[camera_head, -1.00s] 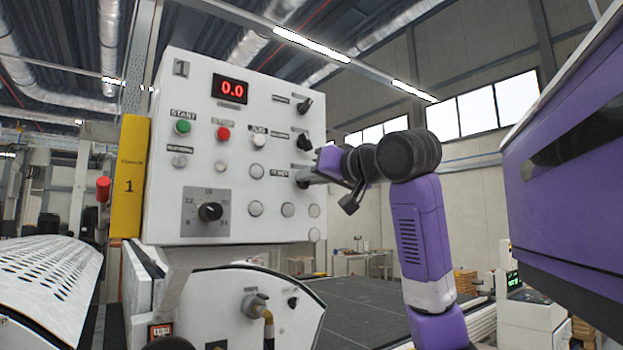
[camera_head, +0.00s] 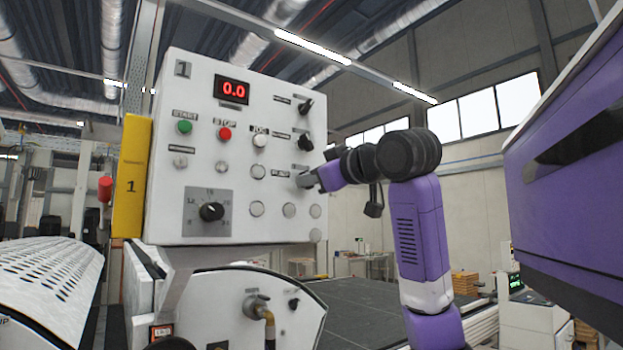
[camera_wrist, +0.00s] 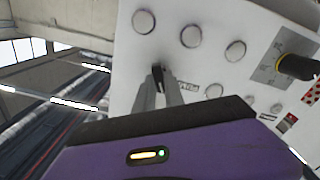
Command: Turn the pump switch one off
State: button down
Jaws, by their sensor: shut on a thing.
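The white control panel (camera_head: 235,130) stands left of centre in the head view. My gripper (camera_head: 302,180) is at its right side, at the lowest switch of the right-hand column, beside a label that seems to read PUMP (camera_head: 279,172). My fingers hide this switch in the head view. In the wrist view my gripper (camera_wrist: 158,84) is shut on the black knob of the pump switch (camera_wrist: 158,70), which shows between the fingertips against the white panel. The exact angle of the knob is hard to read.
Two other black switches, an upper one (camera_head: 306,105) and a middle one (camera_head: 305,142), sit just above my gripper. A black dial (camera_head: 211,211), a green button (camera_head: 184,127), a red button (camera_head: 225,133) and a red 0.0 display (camera_head: 232,90) are further left. Blank round caps surround the switch.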

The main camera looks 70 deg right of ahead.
dwell(0.4)
jog(key=c, duration=1.4)
grip_release()
jog(key=shift+c, duration=0.2)
jog(key=shift+s+a, duration=0.1)
jog(key=b+v, duration=0.2)
jog(key=v, duration=0.5)
jog(key=shift+s+a, duration=0.15)
jog(key=shift+s, duration=0.1)
jog(key=shift+f, duration=0.1)
